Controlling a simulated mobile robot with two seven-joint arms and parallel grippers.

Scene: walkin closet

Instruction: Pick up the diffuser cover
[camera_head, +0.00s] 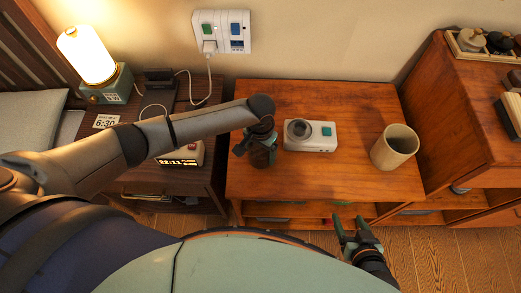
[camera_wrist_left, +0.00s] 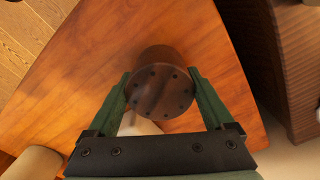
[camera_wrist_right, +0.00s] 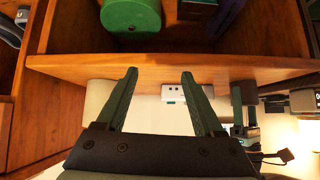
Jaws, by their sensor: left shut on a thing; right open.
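The diffuser cover, as I take it, is a dark brown round piece with a ring of small holes in its top (camera_wrist_left: 162,94), in the left wrist view. In the head view it (camera_head: 263,157) is partly hidden under my left gripper (camera_head: 258,143), at the left of the orange wooden cabinet top (camera_head: 345,103). My left gripper's green fingers are shut on its two sides. I cannot tell whether its base touches the wood. My right gripper (camera_head: 350,219) is open and empty, low in front of the cabinet; its spread fingers also show in the right wrist view (camera_wrist_right: 160,73).
A white camera-like device (camera_head: 310,136) lies right of the cover, and a beige cup (camera_head: 394,146) stands further right. A nightstand (camera_head: 211,125) at left holds a lit lamp (camera_head: 88,56) and a clock (camera_head: 181,158). A taller cabinet (camera_head: 440,90) bounds the right side.

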